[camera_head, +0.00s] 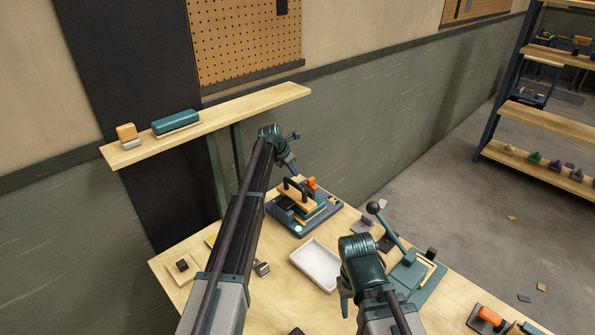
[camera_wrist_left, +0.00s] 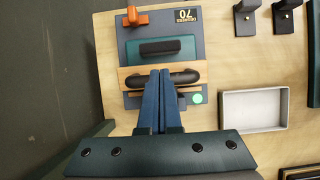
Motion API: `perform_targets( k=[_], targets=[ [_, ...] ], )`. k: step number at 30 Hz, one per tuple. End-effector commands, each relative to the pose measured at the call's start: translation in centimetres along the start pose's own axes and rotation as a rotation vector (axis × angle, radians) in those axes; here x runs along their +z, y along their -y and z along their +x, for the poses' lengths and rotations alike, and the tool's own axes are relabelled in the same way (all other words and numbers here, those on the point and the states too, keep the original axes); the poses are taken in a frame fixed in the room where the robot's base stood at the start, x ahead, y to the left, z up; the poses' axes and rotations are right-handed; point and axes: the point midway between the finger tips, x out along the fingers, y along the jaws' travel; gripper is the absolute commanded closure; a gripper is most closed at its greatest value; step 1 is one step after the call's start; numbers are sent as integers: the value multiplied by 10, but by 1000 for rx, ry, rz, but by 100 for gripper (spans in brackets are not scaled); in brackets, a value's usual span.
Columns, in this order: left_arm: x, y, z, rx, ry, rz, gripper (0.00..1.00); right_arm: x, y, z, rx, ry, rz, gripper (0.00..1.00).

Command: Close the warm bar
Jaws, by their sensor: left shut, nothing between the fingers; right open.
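The device that looks like the warm bar has a dark base plate (camera_head: 329,207) on the table's far side. A wooden bar (camera_wrist_left: 128,78) with a black handle (camera_wrist_left: 187,77) lies across it, next to a green block (camera_wrist_left: 187,46) with its own black grip. An orange knob (camera_wrist_left: 135,17) and a label with "70" are at its far edge; a green round spot (camera_wrist_left: 197,98) is near. My left gripper (camera_head: 292,172) is shut and empty; its fingertips (camera_wrist_left: 160,72) overlap the bar's handle in the wrist view. Contact is unclear. My right gripper (camera_head: 345,305) is open.
A white tray (camera_head: 318,265) stands in front of the device. A green lever press (camera_head: 420,280) with a black ball knob is to the right. A wooden wall shelf (camera_head: 215,120) with a green roll is at the left. Small blocks lie at the table's left end.

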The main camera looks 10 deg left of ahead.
Motion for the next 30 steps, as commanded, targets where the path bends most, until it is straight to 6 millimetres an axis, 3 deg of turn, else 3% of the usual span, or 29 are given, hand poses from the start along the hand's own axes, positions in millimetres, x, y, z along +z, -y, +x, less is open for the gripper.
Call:
perform_targets(
  k=[1,12,18,22,26,30],
  targets=[
    [16,0,-10,-1,0,3,100,1,-1,-16,0,0,0,50],
    [72,-1,-39,0,0,3,100,4,-6,-67,-2,0,12,50],
    [81,0,-41,0,0,2,100,4,-6,-73,-3,0,14,50],
    [76,7,-39,-2,-5,28,100,4,-6,-70,-3,0,14,50],
    [50,52,-37,-19,-42,220,100,3,-5,-59,-3,0,13,50],
    [-2,131,-36,-67,-112,619,100,2,-4,-42,-2,0,11,50]
  ],
)
